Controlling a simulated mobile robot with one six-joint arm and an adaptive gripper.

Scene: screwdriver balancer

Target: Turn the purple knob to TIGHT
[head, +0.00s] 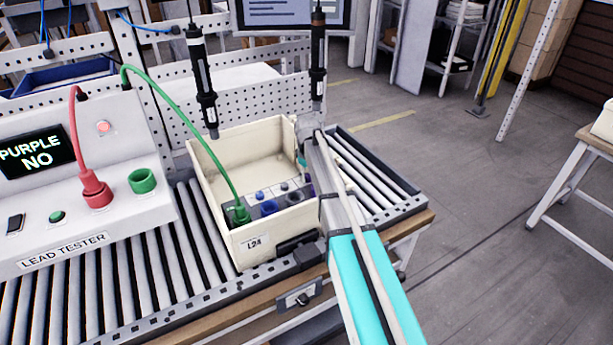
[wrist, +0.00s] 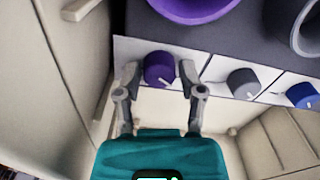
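The purple knob (wrist: 159,68) shows in the wrist view on a white strip, its pale pointer mark towards the lower right. I can read no TIGHT label. My gripper (wrist: 159,72) is open, with one finger on each side of the knob and a narrow gap seemingly left at each side. Whether a finger touches it I cannot tell. A purple socket (wrist: 196,8) sits just beyond the knob in the wrist view.
A grey knob (wrist: 243,83) and a blue knob (wrist: 303,95) sit to the right of the purple one. The crate walls stand close around my gripper. Two screwdrivers (head: 201,80) (head: 318,60) hang above. The lead tester (head: 65,249) at left reads PURPLE NO. A green cable (head: 190,120) runs into the crate.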

